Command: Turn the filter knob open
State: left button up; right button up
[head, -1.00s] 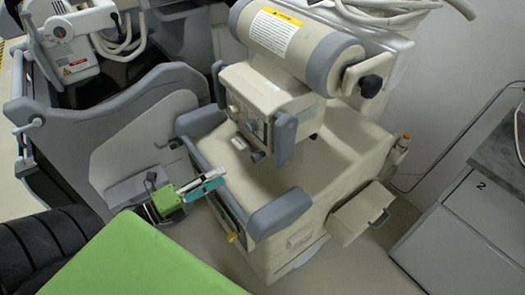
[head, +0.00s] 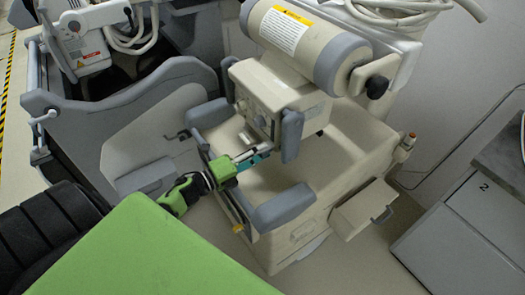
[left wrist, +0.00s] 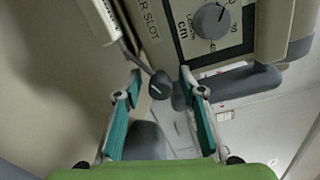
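My left gripper (head: 256,157) is at the front of the beige tube head's control box (head: 256,102). In the left wrist view its two teal-padded fingers (left wrist: 160,76) are spread apart with nothing held between them. A dark round knob (left wrist: 159,86) shows between and slightly beyond the fingertips, with no visible contact. A grey dial knob (left wrist: 212,20) with a scale and "cm" marking sits on the panel, up and right of the fingers. I cannot tell which one is the filter knob. My right gripper is not in view.
The beige cart (head: 325,165) with grey corner bumpers (head: 284,208) lies below the arm. A grey side arm (head: 291,136) of the head is close right of the gripper. An open drawer box (head: 364,208) juts out at the right. A grey cabinet (head: 470,235) stands farther right.

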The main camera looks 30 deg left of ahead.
pick_arm(q)
grip_shut()
jog(key=shift+r, duration=0.1)
dwell(0.4)
